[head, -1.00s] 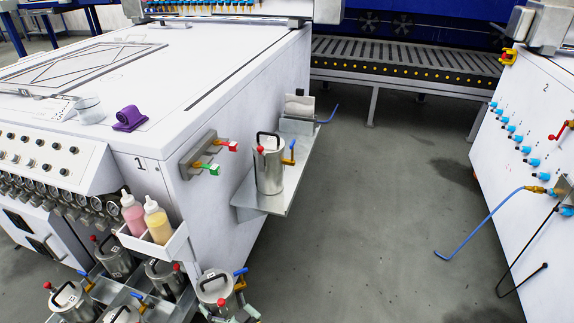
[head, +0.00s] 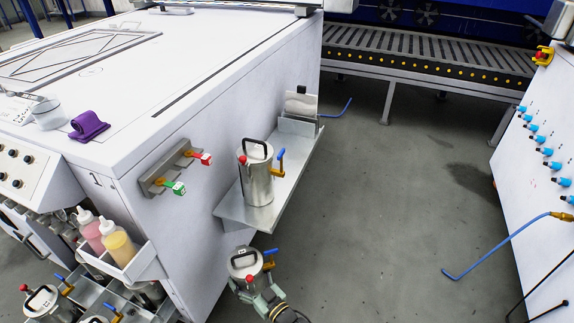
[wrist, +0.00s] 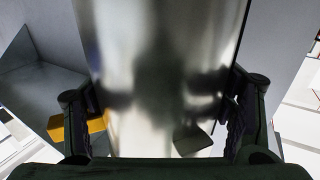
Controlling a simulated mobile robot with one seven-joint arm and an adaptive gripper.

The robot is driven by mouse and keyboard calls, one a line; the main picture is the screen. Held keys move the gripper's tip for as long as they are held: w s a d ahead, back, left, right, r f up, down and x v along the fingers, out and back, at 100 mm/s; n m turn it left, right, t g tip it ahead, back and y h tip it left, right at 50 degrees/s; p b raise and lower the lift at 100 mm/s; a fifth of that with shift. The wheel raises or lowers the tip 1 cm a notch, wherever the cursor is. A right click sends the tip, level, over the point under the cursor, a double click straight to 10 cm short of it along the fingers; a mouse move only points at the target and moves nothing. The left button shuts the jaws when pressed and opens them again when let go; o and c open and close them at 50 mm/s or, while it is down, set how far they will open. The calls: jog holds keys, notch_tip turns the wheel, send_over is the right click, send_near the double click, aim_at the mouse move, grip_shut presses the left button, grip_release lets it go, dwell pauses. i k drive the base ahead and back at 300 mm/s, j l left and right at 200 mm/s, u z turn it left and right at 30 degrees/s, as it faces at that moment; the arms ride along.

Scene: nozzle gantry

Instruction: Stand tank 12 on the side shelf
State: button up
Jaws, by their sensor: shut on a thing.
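My gripper (head: 257,290) is shut on a steel tank (head: 243,264) with a black handle, a red knob and a blue-levered brass valve. The held tank is upright, in front of and below the near end of the side shelf (head: 236,212), apart from it. Its number is too small to read. In the wrist view the tank's shiny wall (wrist: 165,60) fills the middle, between the two fingers of my gripper (wrist: 165,110).
Several more tanks (head: 42,302) sit in a low rack at the lower left. A bottle holder (head: 150,262) with pink and yellow bottles juts from the white machine (head: 190,110). Red and green taps (head: 190,174) are left of the shelf. The floor right of the shelf is clear.

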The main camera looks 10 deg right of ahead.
aim_at(291, 149)
jog(key=i+l+z, duration=0.2)
jog(key=i+l, duration=0.2)
jog(key=l, duration=0.2)
jog(key=i+l+z, duration=0.15)
jog(key=i+l, duration=0.35)
